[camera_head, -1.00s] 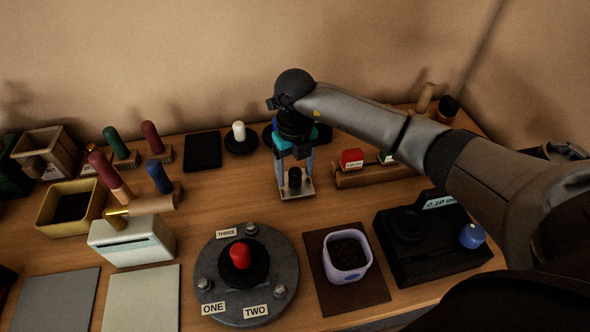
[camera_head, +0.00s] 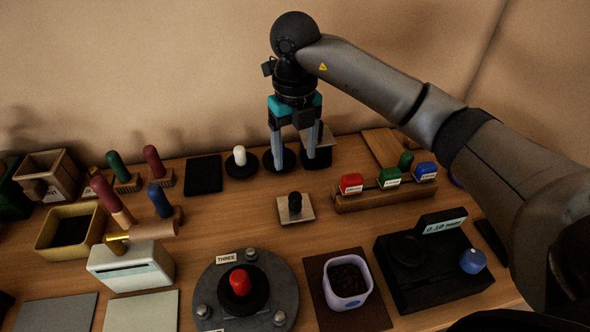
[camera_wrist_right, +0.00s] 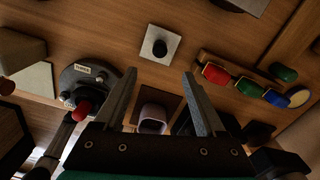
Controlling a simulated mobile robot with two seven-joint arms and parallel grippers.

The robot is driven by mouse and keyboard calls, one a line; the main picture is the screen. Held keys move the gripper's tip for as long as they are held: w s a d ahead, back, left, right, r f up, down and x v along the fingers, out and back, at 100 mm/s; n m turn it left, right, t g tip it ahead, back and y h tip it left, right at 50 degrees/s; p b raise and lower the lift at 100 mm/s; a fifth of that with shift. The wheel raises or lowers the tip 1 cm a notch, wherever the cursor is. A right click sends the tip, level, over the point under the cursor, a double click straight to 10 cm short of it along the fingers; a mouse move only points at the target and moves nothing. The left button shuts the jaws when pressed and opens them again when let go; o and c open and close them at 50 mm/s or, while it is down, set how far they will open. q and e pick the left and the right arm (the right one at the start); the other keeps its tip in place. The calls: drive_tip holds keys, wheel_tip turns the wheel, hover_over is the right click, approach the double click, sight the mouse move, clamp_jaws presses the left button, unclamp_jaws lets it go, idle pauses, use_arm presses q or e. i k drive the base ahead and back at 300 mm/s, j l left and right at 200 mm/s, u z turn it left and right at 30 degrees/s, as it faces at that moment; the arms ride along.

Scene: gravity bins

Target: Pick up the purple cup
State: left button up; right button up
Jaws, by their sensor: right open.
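The purple cup (camera_head: 347,279) is a pale lilac, square-rimmed cup with dark contents. It stands upright on a brown mat (camera_head: 381,316) at the front right of the table. It also shows in the right wrist view (camera_wrist_right: 152,117), low between the fingers and farther off. My right gripper (camera_head: 292,163) is open and empty, pointing down above the back of the table, well behind the cup and apart from it. It also shows in the right wrist view (camera_wrist_right: 161,72). My left gripper is not in view.
A black scale (camera_head: 420,262) with a blue knob stands right of the cup. A round grey plate (camera_head: 285,293) with a red knob is left of it. A small metal plate (camera_head: 307,214) with a black knob and a rack (camera_head: 372,198) of coloured blocks lie behind.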

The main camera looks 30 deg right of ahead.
sight(348, 281)
drive_tip(key=z, duration=1.45)
